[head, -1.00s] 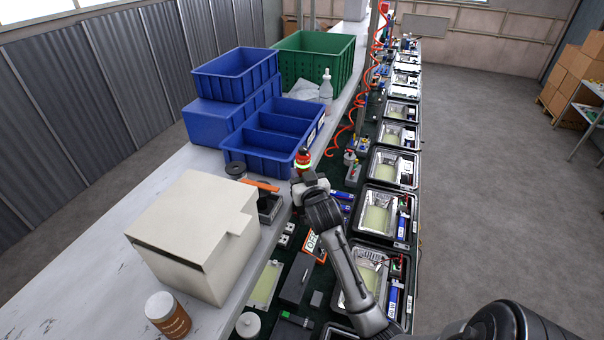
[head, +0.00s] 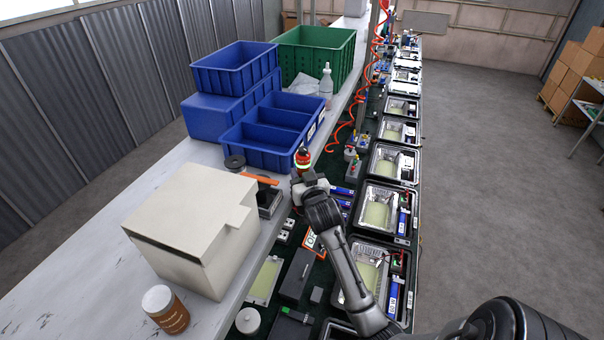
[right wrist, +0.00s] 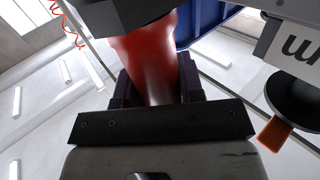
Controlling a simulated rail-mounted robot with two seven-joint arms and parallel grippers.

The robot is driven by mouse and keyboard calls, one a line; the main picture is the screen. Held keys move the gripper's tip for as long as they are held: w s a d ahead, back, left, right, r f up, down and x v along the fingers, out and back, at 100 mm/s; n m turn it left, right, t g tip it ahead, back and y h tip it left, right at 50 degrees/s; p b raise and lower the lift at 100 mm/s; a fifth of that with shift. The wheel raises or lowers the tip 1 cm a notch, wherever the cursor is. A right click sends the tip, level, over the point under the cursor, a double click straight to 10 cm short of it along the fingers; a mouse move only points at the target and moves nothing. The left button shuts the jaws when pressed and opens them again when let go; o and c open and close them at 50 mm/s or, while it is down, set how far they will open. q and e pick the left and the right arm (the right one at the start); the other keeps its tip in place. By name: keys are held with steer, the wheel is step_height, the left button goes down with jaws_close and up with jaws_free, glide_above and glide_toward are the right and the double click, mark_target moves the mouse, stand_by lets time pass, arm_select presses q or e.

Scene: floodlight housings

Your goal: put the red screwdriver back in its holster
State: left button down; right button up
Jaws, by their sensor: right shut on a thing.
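My right gripper (head: 303,174) is above the edge between the pale bench and the dark green work strip. It is shut on the red screwdriver (head: 303,158), whose red part with a bright band shows above the jaws. In the right wrist view the red handle (right wrist: 150,62) stands between the two dark fingers, blurred and close to the camera; its lower end is hidden by the gripper. I cannot make out the holster in either view. My left gripper is not in view.
Blue bins (head: 268,145) stand just behind the gripper, with a green crate (head: 325,55) and a bottle (head: 326,85) beyond. A beige box (head: 195,225), an orange-handled thing (head: 260,179) and a brown jar (head: 166,310) are on the bench. Floodlight housings (head: 386,209) line the right.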

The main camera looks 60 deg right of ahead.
steer(key=shift+f, duration=0.1)
steer(key=o, duration=1.1)
steer(key=shift+f, duration=0.1)
steer(key=shift+s+a, duration=0.15)
steer(key=shift+b+v, duration=1.7)
steer(key=shift+v, duration=4.95)
steer(key=shift+s, duration=0.1)
